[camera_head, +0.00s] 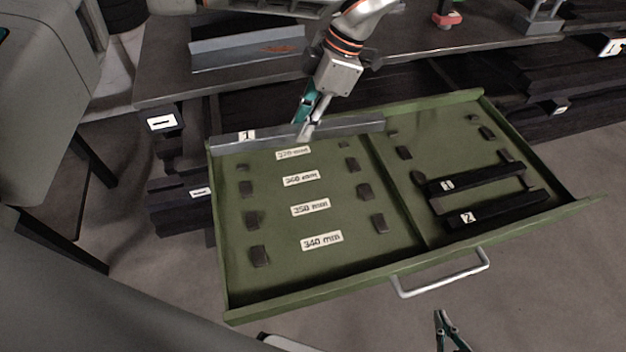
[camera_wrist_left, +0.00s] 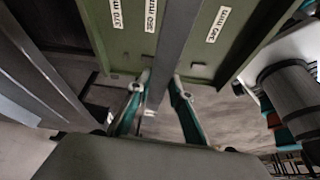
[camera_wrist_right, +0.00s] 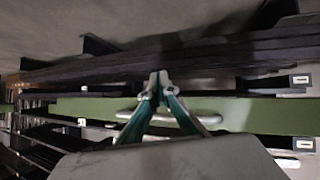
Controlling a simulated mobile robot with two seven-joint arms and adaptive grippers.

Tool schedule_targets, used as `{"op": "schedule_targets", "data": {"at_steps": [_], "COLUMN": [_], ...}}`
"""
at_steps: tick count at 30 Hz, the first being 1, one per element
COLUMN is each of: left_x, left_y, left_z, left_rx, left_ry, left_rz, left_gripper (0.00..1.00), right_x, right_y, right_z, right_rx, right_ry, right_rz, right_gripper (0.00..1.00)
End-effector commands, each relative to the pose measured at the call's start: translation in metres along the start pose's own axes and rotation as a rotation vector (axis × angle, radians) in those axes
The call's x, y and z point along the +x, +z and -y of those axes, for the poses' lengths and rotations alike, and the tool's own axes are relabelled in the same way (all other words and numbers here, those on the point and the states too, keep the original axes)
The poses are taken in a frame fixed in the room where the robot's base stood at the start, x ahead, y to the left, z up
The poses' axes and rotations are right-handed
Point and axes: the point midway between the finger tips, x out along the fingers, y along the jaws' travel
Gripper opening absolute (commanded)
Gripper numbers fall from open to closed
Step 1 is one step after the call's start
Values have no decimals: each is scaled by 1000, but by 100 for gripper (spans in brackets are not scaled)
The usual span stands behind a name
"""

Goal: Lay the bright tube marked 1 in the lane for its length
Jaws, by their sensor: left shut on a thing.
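The bright grey tube marked 1 (camera_head: 348,128) spans the back of the left compartment of the green drawer (camera_head: 330,281), above the 370 mm label (camera_head: 293,154). My left gripper (camera_head: 304,130) is shut on it near its middle. The tube (camera_wrist_left: 170,55) runs between the two fingers (camera_wrist_left: 161,82) in the left wrist view; whether it touches the drawer is unclear. The lanes labelled 360 mm (camera_head: 300,179), 350 mm (camera_head: 310,207) and 340 mm (camera_head: 322,240) are empty between dark blocks. My right gripper (camera_head: 446,325) is empty in front of the drawer, fingertips together (camera_wrist_right: 157,84).
The drawer handle (camera_head: 442,278) sticks out in front. Behind stands a dark bench (camera_head: 170,88) with a grey angled rail (camera_head: 248,50) on it.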

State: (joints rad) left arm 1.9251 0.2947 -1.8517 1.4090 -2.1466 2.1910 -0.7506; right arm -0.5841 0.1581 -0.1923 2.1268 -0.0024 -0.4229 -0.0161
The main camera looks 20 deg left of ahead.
Motion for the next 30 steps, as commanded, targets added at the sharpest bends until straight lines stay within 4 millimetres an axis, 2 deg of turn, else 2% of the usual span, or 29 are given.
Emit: {"op": "schedule_targets", "data": {"at_steps": [4, 7, 11, 21, 25, 30], "left_x": [4, 18, 46, 114, 128, 134], "left_y": [7, 13, 24, 52, 58, 62], "left_z": [5, 6, 6, 6, 5, 4], "left_rx": [-67, -75, -73, -72, -73, -74], "left_ry": [-27, -31, -34, -33, -30, -25], "left_rz": [3, 1, 0, 0, 2, 4], "left_gripper": [0, 0, 0, 0, 0, 0], "right_x": [-1, -1, 0, 3, 6, 8], "right_y": [3, 9, 15, 10, 4, -3], "right_z": [3, 6, 12, 18, 16, 13], "right_rx": [1, 3, 9, 18, 16, 11], "right_ry": [-4, -10, -18, -29, -26, -23], "right_rz": [3, 12, 21, 6, -5, -19], "right_gripper": [0, 0, 0, 0, 0, 0]}}
